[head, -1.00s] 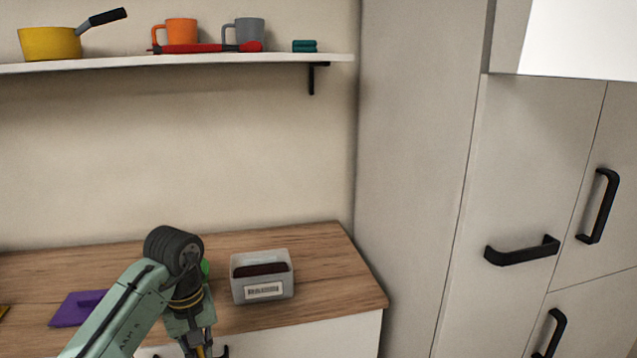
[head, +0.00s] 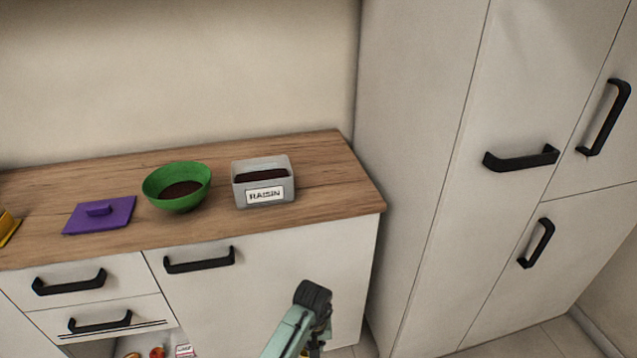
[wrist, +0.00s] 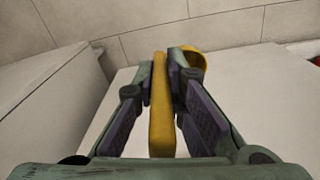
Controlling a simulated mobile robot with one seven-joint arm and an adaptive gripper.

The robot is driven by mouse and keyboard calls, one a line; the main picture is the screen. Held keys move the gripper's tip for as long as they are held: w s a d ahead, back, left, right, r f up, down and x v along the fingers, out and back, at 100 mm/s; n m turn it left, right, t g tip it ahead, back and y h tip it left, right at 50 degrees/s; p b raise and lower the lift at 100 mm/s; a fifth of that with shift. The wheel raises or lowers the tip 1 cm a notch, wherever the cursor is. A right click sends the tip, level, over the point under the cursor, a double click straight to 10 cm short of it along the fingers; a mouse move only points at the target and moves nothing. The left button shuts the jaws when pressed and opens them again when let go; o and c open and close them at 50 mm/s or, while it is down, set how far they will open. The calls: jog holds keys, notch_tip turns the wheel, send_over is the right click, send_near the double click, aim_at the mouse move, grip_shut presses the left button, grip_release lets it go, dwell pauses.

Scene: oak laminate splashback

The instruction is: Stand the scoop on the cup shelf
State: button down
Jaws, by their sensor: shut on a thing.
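My gripper (wrist: 158,85) is shut on the yellow scoop (wrist: 160,112) in the wrist view. The scoop's long handle runs between the two fingers, and a rounded yellow part shows beyond the right finger. In the head view my arm is low, in front of the white cabinet. Only a small bit of yellow (head: 315,351) shows there at the bottom edge, and the fingers are hard to make out. The cup shelf is out of view now.
The wooden counter (head: 325,178) holds a grey box labelled RAISIN (head: 264,194), a green bowl (head: 177,187) with dark contents and a purple lid (head: 100,214). Drawers with black handles are below. A tall cabinet (head: 410,120) stands right. Several items sit in a low opening.

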jog(key=shift+d+f, duration=0.45)
jog(key=shift+f, duration=0.35)
jog(key=shift+w+r, duration=0.15)
jog(key=shift+w+d, duration=0.1)
jog(key=shift+d+m, duration=0.1)
jog(key=shift+m, duration=0.2)
jog(key=shift+s+a, duration=0.2)
jog(key=shift+a, duration=0.2)
notch_tip(320, 180, down, 7)
jog(key=b, duration=0.7)
jog(key=shift+d+f, duration=0.2)
jog(key=shift+s, duration=0.1)
